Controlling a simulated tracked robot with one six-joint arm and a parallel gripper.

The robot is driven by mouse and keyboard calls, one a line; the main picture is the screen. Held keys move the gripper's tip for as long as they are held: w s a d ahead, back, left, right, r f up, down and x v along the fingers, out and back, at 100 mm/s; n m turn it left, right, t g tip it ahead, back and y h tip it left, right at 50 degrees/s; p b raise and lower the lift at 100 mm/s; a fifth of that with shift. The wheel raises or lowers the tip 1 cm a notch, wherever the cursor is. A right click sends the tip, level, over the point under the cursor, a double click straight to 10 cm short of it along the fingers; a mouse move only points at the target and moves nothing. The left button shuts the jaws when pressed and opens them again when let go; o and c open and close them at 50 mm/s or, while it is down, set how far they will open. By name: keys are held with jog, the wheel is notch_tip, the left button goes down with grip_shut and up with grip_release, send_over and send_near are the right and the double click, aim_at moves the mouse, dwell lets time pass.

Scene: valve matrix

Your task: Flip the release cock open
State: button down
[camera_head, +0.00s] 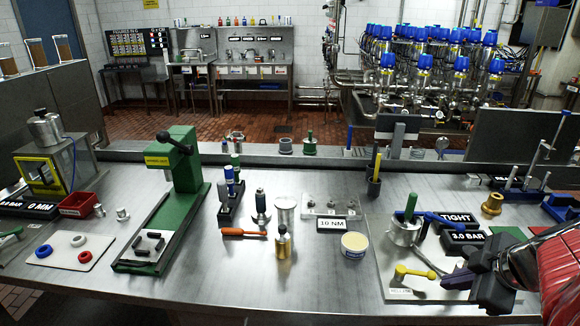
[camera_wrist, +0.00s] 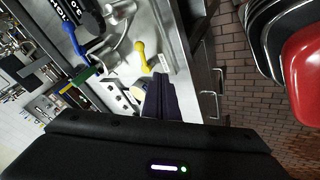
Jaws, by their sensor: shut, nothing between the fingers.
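A yellow lever (camera_head: 414,272) lies low on a pale plate (camera_head: 375,243) at the front right of the bench; a small label (camera_head: 401,291), too small to read, is beside it. The lever also shows in the wrist view (camera_wrist: 141,53), above my fingers. A metal valve body (camera_head: 403,233) with an upright green handle (camera_head: 410,206) and a blue lever (camera_head: 444,219) stands behind it. Which lever is the release cock is not readable. My gripper (camera_head: 446,281) is shut and empty, just right of the yellow lever and apart from it. Its dark fingers also show in the wrist view (camera_wrist: 159,88).
Signs reading TIGHT (camera_head: 457,217) and 3.0 BAR (camera_head: 466,237) stand behind my gripper. A cream-topped tin (camera_head: 354,243) and a brass bottle (camera_head: 283,244) are to the left. The bench front edge is close below.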

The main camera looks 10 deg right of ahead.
jog(key=shift+w, duration=0.1)
send_near(417, 273)
jog(key=a+f, duration=0.2)
jog(key=f, duration=0.1)
jog(key=s+f, duration=0.1)
jog(key=shift+a+f, duration=0.3)
jog(key=shift+a, duration=0.1)
jog(key=shift+w+d+f, duration=0.25)
jog(key=shift+w+d, duration=0.3)
jog(key=shift+w, duration=0.1)
jog(key=shift+w+d+f, duration=0.25)
jog(key=shift+w+d, duration=0.5)
jog(key=shift+w, duration=0.2)
